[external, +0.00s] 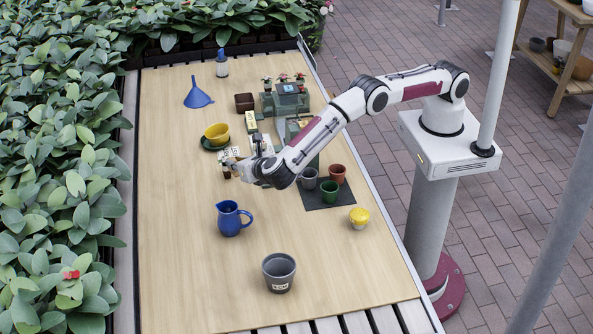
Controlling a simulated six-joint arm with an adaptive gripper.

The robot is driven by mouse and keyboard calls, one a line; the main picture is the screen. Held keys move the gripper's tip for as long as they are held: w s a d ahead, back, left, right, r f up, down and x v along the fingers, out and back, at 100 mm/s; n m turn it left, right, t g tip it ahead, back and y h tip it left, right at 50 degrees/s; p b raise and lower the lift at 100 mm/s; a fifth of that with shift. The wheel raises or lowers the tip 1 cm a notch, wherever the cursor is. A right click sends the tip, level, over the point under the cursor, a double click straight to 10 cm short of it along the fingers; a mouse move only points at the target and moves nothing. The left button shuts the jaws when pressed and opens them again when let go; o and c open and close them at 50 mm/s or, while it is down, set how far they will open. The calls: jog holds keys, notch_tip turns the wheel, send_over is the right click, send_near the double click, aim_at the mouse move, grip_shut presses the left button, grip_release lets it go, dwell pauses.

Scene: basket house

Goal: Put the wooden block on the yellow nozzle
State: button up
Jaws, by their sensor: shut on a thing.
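My gripper (232,167) is over the middle of the wooden table, left of the three small pots. It is shut on a small brown piece, which looks like the wooden block (227,174); the fingers hide most of it. A yellow piece (359,217), which may be the yellow nozzle, sits on the table's right side, below the small pots. It is too small for its shape to be told. My gripper is well to its left and farther up the table, apart from it.
A blue jug (231,219) and a grey pot (279,273) stand nearer. Small pots stand on a dark mat (342,192). A blue funnel (197,95) and green device (287,98) are at the back.

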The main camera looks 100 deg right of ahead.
jog(key=s+a+r+n+t+y, duration=0.1)
jog(key=s+a+r, duration=0.2)
jog(key=s+a, duration=0.35)
jog(key=s+a+r+n+t+y, duration=0.1)
jog(key=s+a+r+n+t, duration=0.15)
jog(key=a, duration=0.75)
jog(key=s+a+r+n+t+y, duration=0.1)
jog(key=s+a+r, duration=0.2)
jog(key=s+a, duration=0.35)
jog(key=s+a+n+y, duration=0.1)
jog(key=s+a, duration=0.1)
jog(key=s, duration=0.6)
jog(key=s+a+n, duration=0.1)
jog(key=s+a, duration=0.1)
jog(key=s, duration=0.6)
jog(key=s+d+f+m, duration=0.1)
jog(key=s+d+f, duration=0.1)
jog(key=d, duration=0.3)
jog(key=shift+s+d+h, duration=0.3)
jog(key=shift+s+h, duration=0.1)
jog(key=shift+s, duration=0.1)
jog(key=shift+f, duration=0.1)
jog(key=shift+f, duration=3.1)
